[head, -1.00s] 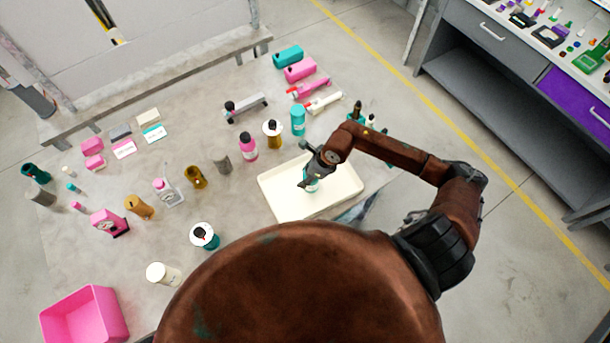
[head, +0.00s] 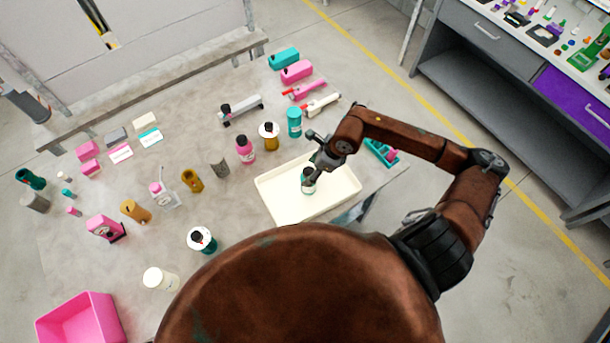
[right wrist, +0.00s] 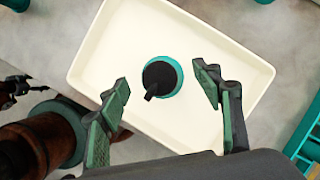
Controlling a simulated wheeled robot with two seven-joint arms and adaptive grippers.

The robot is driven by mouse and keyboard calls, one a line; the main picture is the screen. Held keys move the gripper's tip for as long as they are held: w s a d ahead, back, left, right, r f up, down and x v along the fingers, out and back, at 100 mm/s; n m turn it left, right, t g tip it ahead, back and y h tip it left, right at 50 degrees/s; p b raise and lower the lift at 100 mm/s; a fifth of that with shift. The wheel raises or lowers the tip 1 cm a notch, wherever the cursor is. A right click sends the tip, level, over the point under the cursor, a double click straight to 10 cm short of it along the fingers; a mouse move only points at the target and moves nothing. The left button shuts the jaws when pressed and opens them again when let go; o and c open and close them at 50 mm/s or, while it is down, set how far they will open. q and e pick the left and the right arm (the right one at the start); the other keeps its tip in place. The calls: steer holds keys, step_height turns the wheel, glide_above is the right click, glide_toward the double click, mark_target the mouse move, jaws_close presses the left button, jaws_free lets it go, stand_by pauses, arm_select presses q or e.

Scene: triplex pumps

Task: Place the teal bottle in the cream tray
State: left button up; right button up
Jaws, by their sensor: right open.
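The teal bottle (head: 308,186) with a black top stands upright inside the cream tray (head: 275,205), near its middle. In the right wrist view the bottle (right wrist: 177,84) shows from above, with the cream tray's (right wrist: 90,62) floor around it. My right gripper (head: 317,162) is above the bottle. Its fingers (right wrist: 163,82) are spread apart, one on each side of the bottle's top in the right wrist view, with gaps between. It holds nothing. My left gripper does not show in the head view.
Another teal bottle (head: 294,123), a pink bottle (head: 245,151) and a white-topped amber bottle (head: 269,137) stand behind the tray. A teal crate (head: 381,152) lies to its right. A pink bin (head: 82,322) is at the lower left.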

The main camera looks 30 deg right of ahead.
steer(key=shift+v, duration=2.15)
